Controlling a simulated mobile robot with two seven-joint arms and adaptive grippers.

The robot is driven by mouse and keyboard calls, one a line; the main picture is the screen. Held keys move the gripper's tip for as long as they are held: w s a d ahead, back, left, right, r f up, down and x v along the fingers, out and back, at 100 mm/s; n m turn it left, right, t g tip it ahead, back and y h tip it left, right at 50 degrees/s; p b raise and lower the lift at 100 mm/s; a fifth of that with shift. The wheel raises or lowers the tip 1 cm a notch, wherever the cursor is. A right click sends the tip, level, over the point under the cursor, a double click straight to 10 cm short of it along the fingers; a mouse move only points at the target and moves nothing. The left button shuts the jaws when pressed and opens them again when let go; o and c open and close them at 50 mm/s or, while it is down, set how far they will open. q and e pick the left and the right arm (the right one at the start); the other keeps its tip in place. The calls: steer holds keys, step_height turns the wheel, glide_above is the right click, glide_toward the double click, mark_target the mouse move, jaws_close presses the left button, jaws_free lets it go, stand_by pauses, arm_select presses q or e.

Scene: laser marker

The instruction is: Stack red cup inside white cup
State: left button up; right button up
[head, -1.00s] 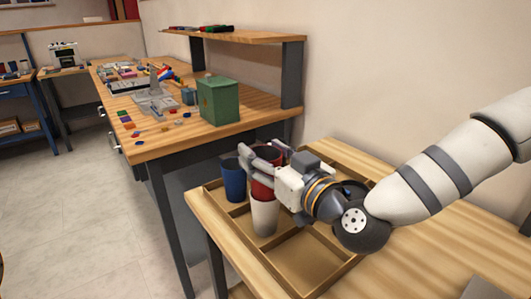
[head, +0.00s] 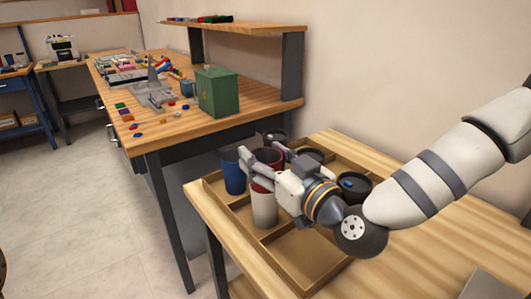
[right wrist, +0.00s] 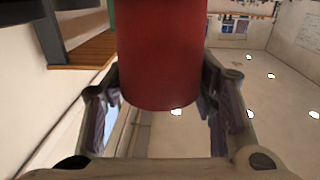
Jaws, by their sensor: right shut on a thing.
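The red cup (head: 262,186) is upright between the fingers of my right gripper (head: 257,149), which is shut on it. In the right wrist view the red cup (right wrist: 160,55) fills the space between the two fingers. The white cup (head: 264,208) stands upright in the wooden tray, directly below the red cup. The red cup's lower end appears to go into the white cup's mouth; how deep is hidden. Gripper fingers cover part of the red cup's upper side. My left gripper is not in view.
A blue cup (head: 233,176) stands close to the left of the white cup. Black cups (head: 355,186) stand in the divided wooden tray (head: 312,284) behind and right of the gripper. The front compartment is empty. A green box (head: 218,93) stands on the farther bench.

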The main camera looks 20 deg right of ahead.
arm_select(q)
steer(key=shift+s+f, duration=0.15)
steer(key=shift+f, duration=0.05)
arm_select(e)
steer(key=shift+f, duration=0.45)
steer(key=o, duration=0.8)
steer(key=shift+o, duration=0.4)
steer(key=o, duration=0.5)
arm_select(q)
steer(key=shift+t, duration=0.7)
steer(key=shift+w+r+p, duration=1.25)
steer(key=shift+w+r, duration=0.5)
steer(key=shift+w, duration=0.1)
arm_select(e)
steer(key=shift+r, duration=3.95)
